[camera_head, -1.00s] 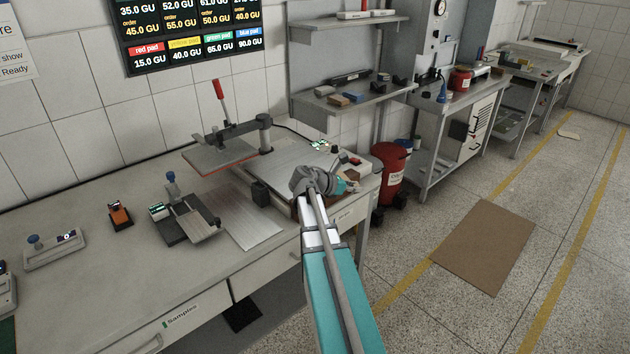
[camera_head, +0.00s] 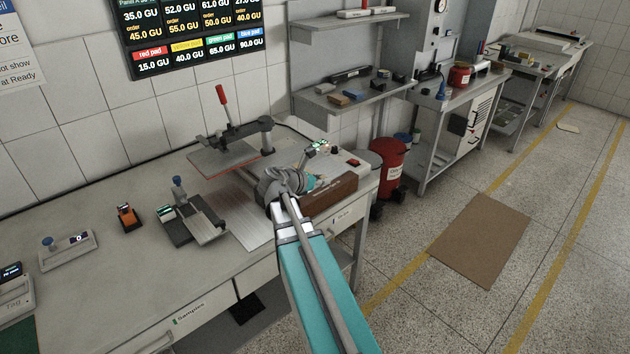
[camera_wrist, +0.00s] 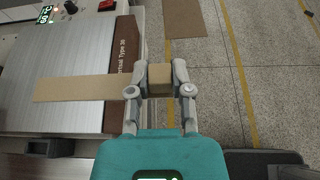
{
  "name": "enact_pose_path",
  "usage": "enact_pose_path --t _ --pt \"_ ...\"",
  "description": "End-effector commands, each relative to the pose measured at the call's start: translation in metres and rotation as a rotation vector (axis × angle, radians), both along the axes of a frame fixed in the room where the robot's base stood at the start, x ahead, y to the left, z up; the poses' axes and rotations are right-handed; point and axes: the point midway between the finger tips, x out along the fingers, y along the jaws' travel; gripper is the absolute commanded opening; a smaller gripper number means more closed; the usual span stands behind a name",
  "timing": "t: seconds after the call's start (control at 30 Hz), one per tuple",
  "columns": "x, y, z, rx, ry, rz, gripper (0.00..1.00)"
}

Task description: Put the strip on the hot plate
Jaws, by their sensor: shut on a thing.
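My gripper (camera_wrist: 160,92) is shut on a tan strip (camera_wrist: 78,88). Tan material shows between the fingers, and the strip runs left from there over the hot plate (camera_wrist: 70,60). The hot plate has a grey metal top and a brown lettered side. I cannot tell whether the strip touches the top. In the head view my gripper (camera_head: 287,183) is at the plate's front, beside its brown side (camera_head: 332,193), and hides much of the plate. The strip is not clearly seen there.
A lever press with a red handle (camera_head: 222,97) stands left of the plate. A metal sheet (camera_head: 240,222) and a dark instrument (camera_head: 183,215) lie on the bench to the left. A lit display (camera_wrist: 46,14) and red switch (camera_wrist: 106,5) sit beyond the plate.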

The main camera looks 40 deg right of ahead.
Motion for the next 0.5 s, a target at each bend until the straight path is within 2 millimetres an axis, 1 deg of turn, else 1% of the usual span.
enact_pose_path --t 0.27,0.37,0.5 --pt "0.001 -0.002 -0.001 0.000 0.001 -0.002 0.00" --pt "0.005 -0.006 -0.005 0.000 0.000 -0.003 0.00" --pt "0.016 -0.018 -0.013 0.000 0.001 -0.005 0.00"
